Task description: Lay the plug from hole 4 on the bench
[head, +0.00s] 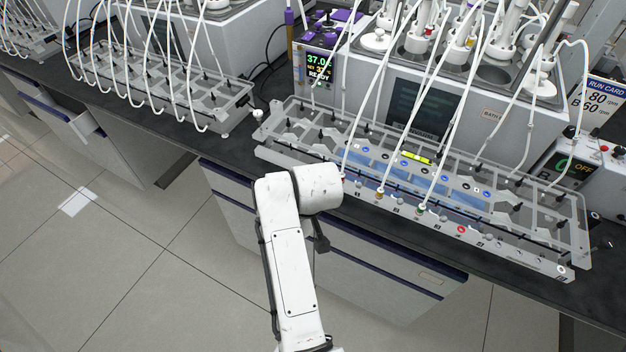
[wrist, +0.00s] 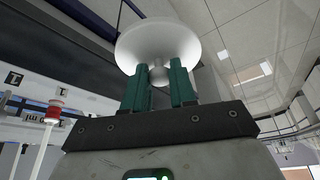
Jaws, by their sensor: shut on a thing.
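In the wrist view, my gripper (wrist: 159,85) has its two dark green fingers closed on a white plug (wrist: 158,42). The plug has a broad, round, dish-like head beyond the fingertips and a narrower part between them. In the head view, my white arm reaches up to the front edge of the dark bench (head: 240,151). The gripper and the held plug are hidden there behind my arm. The water bath (head: 430,110) stands behind the rack, with several white stoppers and tubes in its top. I cannot tell which opening is hole 4.
A long clear rack (head: 571,272) with valves and white tubes fills the bench front before the bath. A second rack (head: 237,92) stands at the left. A small white-topped piece (head: 258,115) is at the rack's left end. Little bare bench shows between the racks.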

